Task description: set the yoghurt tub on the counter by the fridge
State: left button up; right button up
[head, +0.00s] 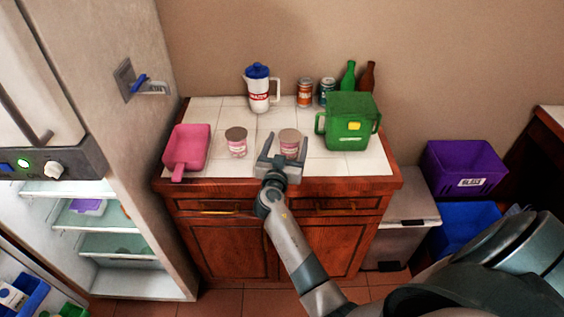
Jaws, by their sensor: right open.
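Two similar pink tubs with brown lids stand upright on the white tiled counter (218,113) beside the fridge (122,150). One tub (237,144) is left of my right gripper. The other tub (290,141) is just beyond the gripper's right finger, which covers part of it. I cannot read which one is yoghurt. My right gripper (283,148) is open over the counter's front part, fingers pointing toward the back wall, with nothing seen held between them. I cannot tell whether a finger touches the right tub. My left gripper is not in view.
A pink dustpan-like item (188,147) lies at the counter's left. A jug (258,88), two cans (305,92), two bottles (348,76) and a green container (350,121) stand behind and right. The fridge is open. Purple (464,165) and blue (462,222) bins are at right.

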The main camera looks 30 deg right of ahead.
jog(key=b+v, duration=0.2)
jog(key=v, duration=0.5)
jog(key=shift+s+a+f, duration=0.1)
jog(key=shift+s+a+b, duration=0.35)
jog(key=shift+s+a, duration=0.05)
jog(key=shift+s, duration=0.05)
